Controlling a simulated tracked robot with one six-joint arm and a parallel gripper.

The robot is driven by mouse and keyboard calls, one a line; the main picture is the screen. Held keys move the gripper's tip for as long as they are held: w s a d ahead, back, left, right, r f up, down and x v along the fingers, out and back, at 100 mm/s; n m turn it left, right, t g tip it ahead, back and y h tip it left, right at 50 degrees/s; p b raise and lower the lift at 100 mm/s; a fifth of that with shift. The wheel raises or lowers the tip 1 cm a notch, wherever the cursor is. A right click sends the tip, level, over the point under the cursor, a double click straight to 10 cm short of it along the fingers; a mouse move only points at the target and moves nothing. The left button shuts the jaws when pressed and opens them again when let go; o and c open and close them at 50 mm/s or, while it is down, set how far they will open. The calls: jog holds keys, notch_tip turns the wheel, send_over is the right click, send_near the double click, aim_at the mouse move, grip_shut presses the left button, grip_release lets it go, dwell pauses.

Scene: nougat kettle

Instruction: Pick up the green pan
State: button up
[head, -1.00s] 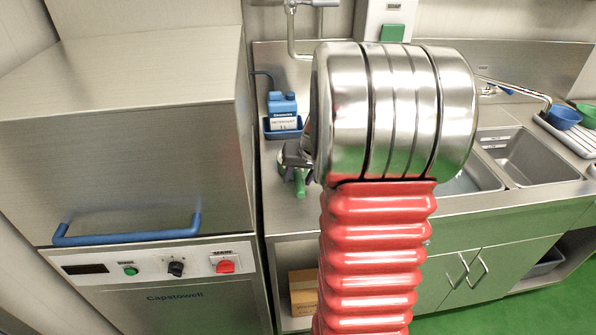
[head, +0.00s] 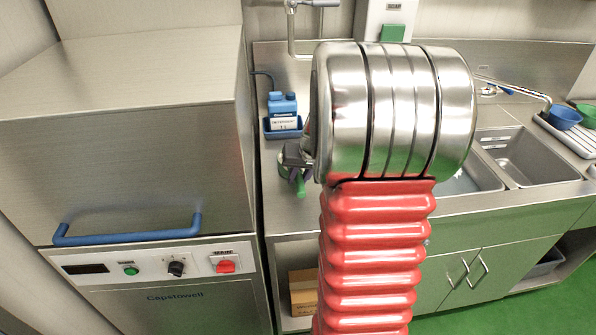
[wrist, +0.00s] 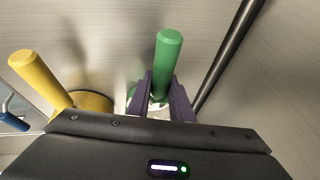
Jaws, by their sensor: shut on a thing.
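The green pan's handle (wrist: 167,60) stands up between the dark purple fingers of my gripper (wrist: 159,95) in the wrist view. The fingers are shut on it from both sides. Most of the pan's body is hidden behind the fingers and the wrist housing. In the head view my gripper (head: 296,175) is over the left end of the steel counter, with a bit of the green handle (head: 301,190) showing below it. My red and chrome arm hides much of that area.
A yellow pan (wrist: 45,80) is close on the left in the wrist view, with a blue handle (wrist: 12,119) beyond it. A blue canister (head: 283,113) stands behind my gripper. A large steel machine (head: 150,130) is to the left, and sinks (head: 545,158) are to the right.

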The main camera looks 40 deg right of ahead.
grip_shut()
jog(key=shift+r, duration=0.15)
notch_tip(320, 180, up, 10)
jog(key=shift+f, duration=0.1)
dwell(0.5)
dwell(0.5)
